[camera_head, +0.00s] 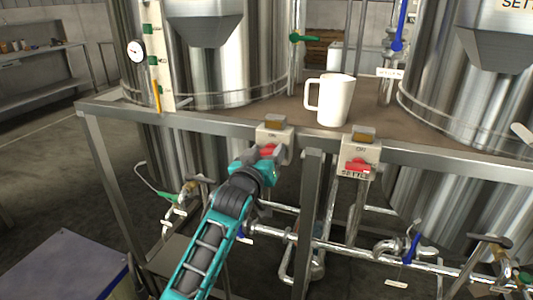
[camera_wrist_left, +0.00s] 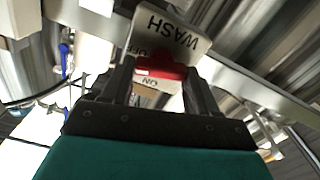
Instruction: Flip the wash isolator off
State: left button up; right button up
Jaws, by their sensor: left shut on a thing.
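The wash isolator (camera_head: 274,133) is a pale box on the front rail of the platform, with an amber lamp on top and a red handle (camera_head: 267,151). My left gripper (camera_head: 262,163) reaches up to its front and is shut on the red handle. In the left wrist view the isolator (camera_wrist_left: 172,32) appears upside down with the words WASH, OFF and ON. There the red handle (camera_wrist_left: 160,72) sits between the two dark fingers. The fingers hide part of the handle, so its exact setting is hard to tell. My right gripper is not in view.
A similar isolator marked SETTLE (camera_head: 359,157), with a red handle, is close on the right. A white mug (camera_head: 336,98) stands on the platform just behind the rail (camera_head: 205,123). Steel pipes with valve levers run below. Large steel tanks stand behind.

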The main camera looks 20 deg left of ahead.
pick_arm(q)
jog(key=shift+r+m+p, duration=0.2)
jog(key=shift+m+p, duration=0.5)
jog(key=shift+p, duration=0.05)
jog(key=shift+m+p, duration=0.3)
jog(key=shift+m, duration=0.2)
jog(key=shift+f+m, duration=0.2)
jog(key=shift+m, duration=0.1)
jog(key=o, duration=1.1)
jog(key=shift+d, duration=0.1)
jog(key=shift+c, duration=0.2)
jog(key=s, duration=1.3)
jog(key=shift+a+p, duration=0.25)
jog(key=shift+p, duration=0.15)
jog(key=shift+w, duration=0.1)
